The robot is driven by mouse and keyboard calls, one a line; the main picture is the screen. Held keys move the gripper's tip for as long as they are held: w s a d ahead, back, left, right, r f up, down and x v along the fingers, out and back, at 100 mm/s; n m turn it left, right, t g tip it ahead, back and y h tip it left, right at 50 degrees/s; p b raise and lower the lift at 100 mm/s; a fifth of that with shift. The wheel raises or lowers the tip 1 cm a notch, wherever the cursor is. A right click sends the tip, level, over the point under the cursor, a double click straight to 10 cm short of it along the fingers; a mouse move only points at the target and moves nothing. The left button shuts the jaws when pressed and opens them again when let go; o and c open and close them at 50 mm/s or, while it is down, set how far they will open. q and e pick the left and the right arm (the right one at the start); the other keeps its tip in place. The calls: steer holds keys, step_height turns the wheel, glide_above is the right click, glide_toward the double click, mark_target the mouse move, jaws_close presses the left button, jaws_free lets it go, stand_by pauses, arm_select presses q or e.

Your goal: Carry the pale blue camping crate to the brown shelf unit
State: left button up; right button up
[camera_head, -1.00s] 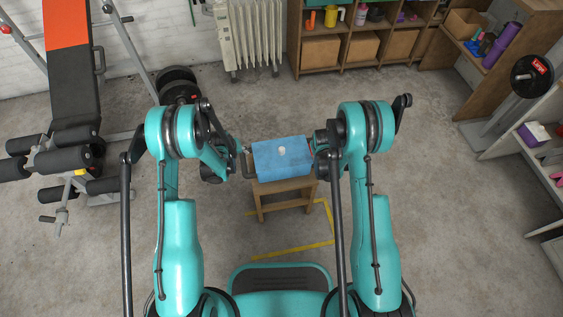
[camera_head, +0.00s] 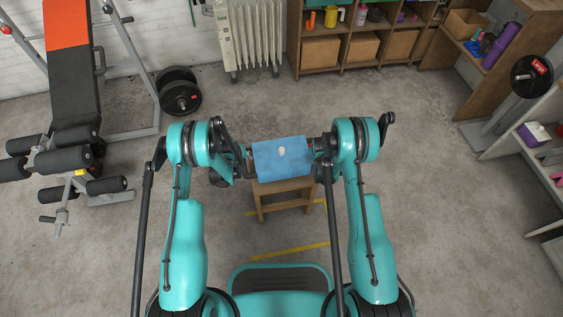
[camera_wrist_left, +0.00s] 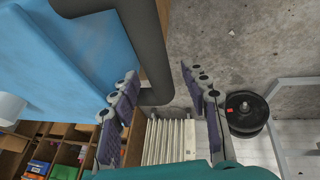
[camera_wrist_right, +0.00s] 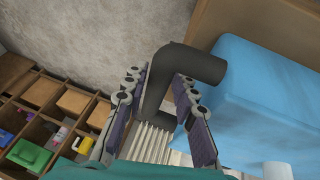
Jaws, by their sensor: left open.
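The pale blue camping crate (camera_head: 275,165) sits on a small wooden stand in front of me, with dark tube handles at its two ends. My left gripper (camera_head: 240,162) is at its left end. In the left wrist view the fingers (camera_wrist_left: 160,75) are spread, with the dark handle (camera_wrist_left: 152,50) between them. My right gripper (camera_head: 318,152) is at the right end. In the right wrist view its fingers (camera_wrist_right: 160,78) stand on both sides of the other handle (camera_wrist_right: 205,65); I cannot tell whether they touch it. The brown shelf unit (camera_head: 338,71) stands at the back wall.
The wooden stand (camera_head: 283,186) is over yellow floor tape (camera_head: 290,250). A white radiator (camera_head: 250,35) is beside the shelf unit. A weight bench (camera_head: 72,100) and weight plates (camera_head: 180,92) are at the left, more shelving (camera_head: 515,70) at the right. The floor between is open.

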arm_select(q)
steer(key=shift+w+f, duration=0.25)
steer(key=shift+f, duration=0.3)
arm_select(e)
steer(key=shift+w+f, duration=0.25)
steer(key=shift+f, duration=0.3)
arm_select(q)
steer(key=c, duration=0.4)
arm_select(e)
steer(key=c, duration=0.4)
arm_select(q)
jaws_close()
arm_select(e)
jaws_close()
arm_select(q)
steer(key=shift+w+r+p, duration=0.1)
steer(key=shift+r+p, duration=0.15)
steer(key=shift+p, duration=0.05)
arm_select(e)
steer(key=shift+w+r, duration=0.1)
steer(key=shift+r, duration=0.2)
